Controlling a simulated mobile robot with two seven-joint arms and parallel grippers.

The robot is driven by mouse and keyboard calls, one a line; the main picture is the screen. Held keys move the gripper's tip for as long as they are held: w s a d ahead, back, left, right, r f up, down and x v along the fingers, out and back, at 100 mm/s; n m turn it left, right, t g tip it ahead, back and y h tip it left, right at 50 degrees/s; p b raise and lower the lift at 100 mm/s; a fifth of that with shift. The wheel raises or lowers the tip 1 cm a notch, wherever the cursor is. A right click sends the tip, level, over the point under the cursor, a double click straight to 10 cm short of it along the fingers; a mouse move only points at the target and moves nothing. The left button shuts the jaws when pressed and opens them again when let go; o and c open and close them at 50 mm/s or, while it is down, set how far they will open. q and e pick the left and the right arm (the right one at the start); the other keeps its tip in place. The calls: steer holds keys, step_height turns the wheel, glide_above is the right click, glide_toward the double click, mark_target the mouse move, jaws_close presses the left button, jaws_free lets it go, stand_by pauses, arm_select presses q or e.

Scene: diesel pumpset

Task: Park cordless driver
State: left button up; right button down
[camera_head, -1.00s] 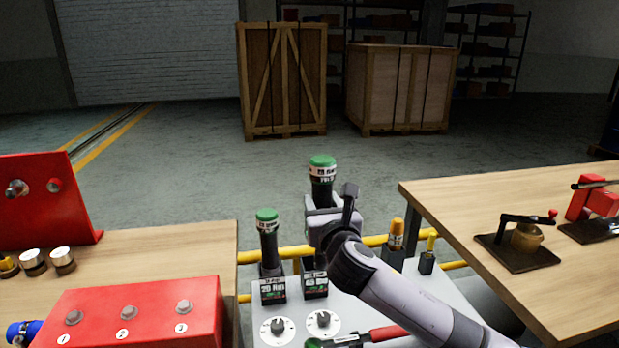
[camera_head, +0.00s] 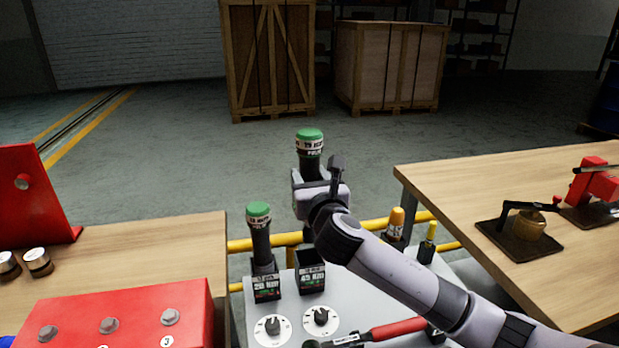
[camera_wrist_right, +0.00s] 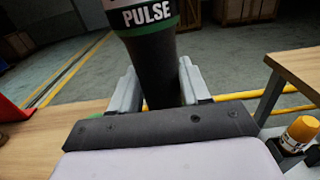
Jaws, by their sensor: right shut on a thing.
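My right gripper (camera_head: 318,192) is shut on a dark cordless driver (camera_head: 309,150) with a green cap and a white printed band. It holds the driver upright, above and apart from the grey stand. The driver also shows between the fingers in the right wrist view (camera_wrist_right: 155,60), where its band reads "PULSE". Below it on the stand is a black labelled holder (camera_head: 311,277) with an open top that looks empty. A similar green-capped driver (camera_head: 260,235) stands in the holder (camera_head: 266,283) to its left. The driver's lower end is hidden by my gripper and arm. My left gripper is not in view.
Two dials (camera_head: 321,318) and a red-handled tool (camera_head: 398,329) are at the stand's front. An orange-capped item (camera_head: 396,222) and a yellow-handled tool (camera_head: 430,236) stand at its right rear. A yellow rail (camera_head: 270,242) runs behind. Wooden tables flank the stand.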

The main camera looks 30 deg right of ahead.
steer(key=shift+f+b, duration=3.15)
steer(key=shift+f, duration=3.15)
steer(key=shift+p, duration=0.6)
steer(key=shift+f+b, duration=0.65)
steer(key=shift+f, duration=0.3)
steer(key=shift+c, duration=2.3)
jaws_free()
steer(key=shift+f, duration=0.2)
glide_toward(311, 240)
steer(key=x, duration=0.4)
steer(key=shift+r, duration=0.2)
